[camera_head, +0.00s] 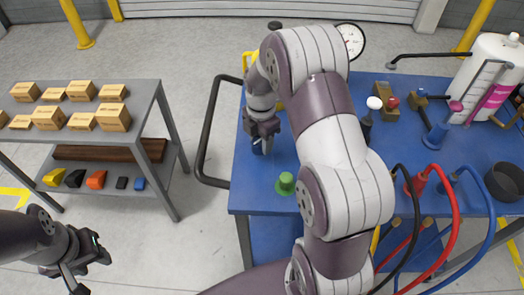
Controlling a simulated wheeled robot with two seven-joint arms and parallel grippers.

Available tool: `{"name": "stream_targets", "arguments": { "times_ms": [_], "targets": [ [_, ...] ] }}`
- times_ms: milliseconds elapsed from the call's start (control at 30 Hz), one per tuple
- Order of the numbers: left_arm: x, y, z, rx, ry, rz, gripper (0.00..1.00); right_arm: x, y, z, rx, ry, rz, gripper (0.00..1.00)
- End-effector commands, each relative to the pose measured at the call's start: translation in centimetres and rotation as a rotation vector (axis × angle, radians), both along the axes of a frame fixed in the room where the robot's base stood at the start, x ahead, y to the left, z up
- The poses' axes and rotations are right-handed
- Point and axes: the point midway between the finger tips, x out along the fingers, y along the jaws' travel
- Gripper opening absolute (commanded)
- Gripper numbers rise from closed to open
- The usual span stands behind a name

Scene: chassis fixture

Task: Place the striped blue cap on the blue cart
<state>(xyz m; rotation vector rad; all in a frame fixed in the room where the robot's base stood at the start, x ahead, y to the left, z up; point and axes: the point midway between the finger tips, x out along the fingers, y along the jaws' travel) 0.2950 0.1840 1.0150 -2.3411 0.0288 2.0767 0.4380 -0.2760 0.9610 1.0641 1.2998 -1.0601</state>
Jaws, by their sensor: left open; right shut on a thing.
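The blue cart (262,186) fills the right half of the view. My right arm arches over it, and my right gripper (263,139) points down at the cart's left part. It is shut on a small dark blue piece (262,149), which looks like the blue cap. The fingers cover much of it; I cannot make out stripes or tell whether it touches the cart top. My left gripper (90,274) is open and empty at lower left, above the floor and away from the cart.
A green cap-like piece (285,184) stands on the cart near its front edge. A grey shelf (148,95) with several cardboard boxes stands at left. A white tank (490,75), hoses and fittings crowd the cart's right side. A black handle (208,135) juts from the cart's left.

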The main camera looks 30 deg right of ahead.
Motion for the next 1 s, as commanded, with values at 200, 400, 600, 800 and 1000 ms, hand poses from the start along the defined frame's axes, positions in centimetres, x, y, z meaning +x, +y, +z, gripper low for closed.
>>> {"name": "stream_targets", "arguments": {
  "times_ms": [200, 400, 600, 800, 1000],
  "targets": [
    [0.0, 0.0, 0.6, 0.0, 0.001, 0.0, 0.43, -0.5, 0.5, -3.2, 0.0, 0.003, -0.001, 0.07],
    [0.0, 0.0, 0.6, 0.0, 0.001, 0.0, 0.43, -0.3, 0.5, -4.4, -0.001, -0.002, -0.001, 0.07],
    [0.0, 0.0, 0.5, 0.0, 0.001, 0.0, 0.43, -0.3, 0.5, -4.6, 0.0, -0.001, -0.001, 0.07],
    [0.0, 0.0, 0.5, 0.0, 0.001, 0.0, 0.43, -0.3, 0.4, -4.7, -0.001, -0.001, -0.001, 0.69],
    [0.0, 0.0, 0.5, 0.0, 0.001, 0.0, 0.43, -0.3, 0.5, -4.6, -0.001, -0.001, -0.001, 0.69]
  ]
}}
